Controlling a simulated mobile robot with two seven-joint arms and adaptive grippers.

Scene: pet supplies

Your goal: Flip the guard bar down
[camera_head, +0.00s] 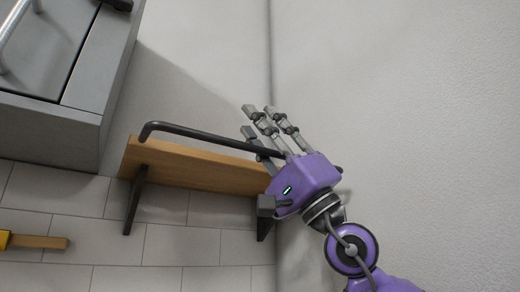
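The guard bar (205,138) is a thin black rod with a bent left end. It runs along the upper edge of a wooden board (190,168), close to it. My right gripper (262,135) is a purple hand with grey fingers at the right end of the bar. Its fingers are stretched out toward the upper left and look open. They overlap the bar's right end, which the hand partly hides. I cannot tell whether they touch it. My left gripper is not in view.
Black brackets (136,200) extend below the board. A grey cabinet (60,125) stands at the upper left. A wooden handle with a yellow part (35,242) lies at the lower left on the pale tiles (180,250). The pale surface at right is bare.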

